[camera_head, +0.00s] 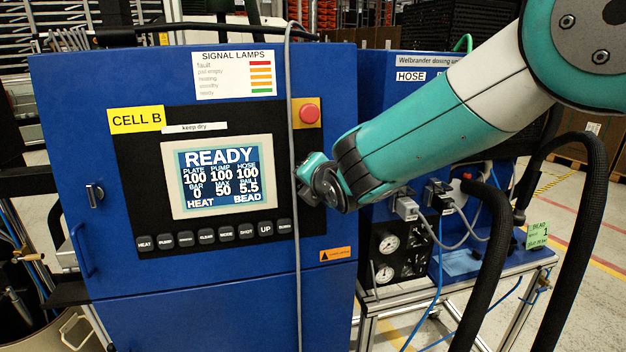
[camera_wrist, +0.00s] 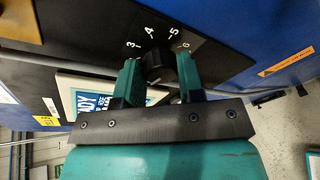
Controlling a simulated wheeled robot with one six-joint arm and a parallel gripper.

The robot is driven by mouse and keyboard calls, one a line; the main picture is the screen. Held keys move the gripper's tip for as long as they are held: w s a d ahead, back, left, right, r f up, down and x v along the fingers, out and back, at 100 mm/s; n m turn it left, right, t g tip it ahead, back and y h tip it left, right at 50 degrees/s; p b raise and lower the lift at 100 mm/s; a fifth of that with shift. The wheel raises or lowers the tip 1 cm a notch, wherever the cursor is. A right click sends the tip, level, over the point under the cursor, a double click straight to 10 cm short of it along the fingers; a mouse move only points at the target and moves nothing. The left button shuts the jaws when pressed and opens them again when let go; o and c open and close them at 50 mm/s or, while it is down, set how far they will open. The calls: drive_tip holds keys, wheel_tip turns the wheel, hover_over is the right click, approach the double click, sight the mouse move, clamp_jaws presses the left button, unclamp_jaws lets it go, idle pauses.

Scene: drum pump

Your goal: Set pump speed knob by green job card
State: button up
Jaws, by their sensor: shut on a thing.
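The pump speed knob (camera_wrist: 157,66) is black and round, on a dark panel, with a dial marked 3, 4, 5 and 6 around its far side in the wrist view. My gripper (camera_wrist: 158,76) has one teal finger on each side of the knob and is shut on it. In the head view my gripper (camera_head: 320,182) is at the right edge of the dark control panel and hides the knob. I cannot tell which number the knob points to. A green job card (camera_head: 538,235) stands at the far right; it shows a large 1, its smaller print unclear.
The blue cabinet's screen (camera_head: 221,178) reads READY, with plate, pump and hose at 100. A red stop button (camera_head: 309,113) sits above my gripper, and a grey cable (camera_head: 296,240) hangs just left of it. Black hoses (camera_head: 488,265) and gauges (camera_head: 388,243) are at the right.

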drive_tip(key=shift+n+h, duration=0.3)
drive_tip(key=shift+n, duration=0.7)
drive_tip(key=o, duration=0.9)
drive_tip(key=b+v, duration=0.4)
drive_tip(key=v, duration=1.3)
drive_tip(key=shift+s+r, duration=0.1)
drive_tip(key=shift+s, duration=0.1)
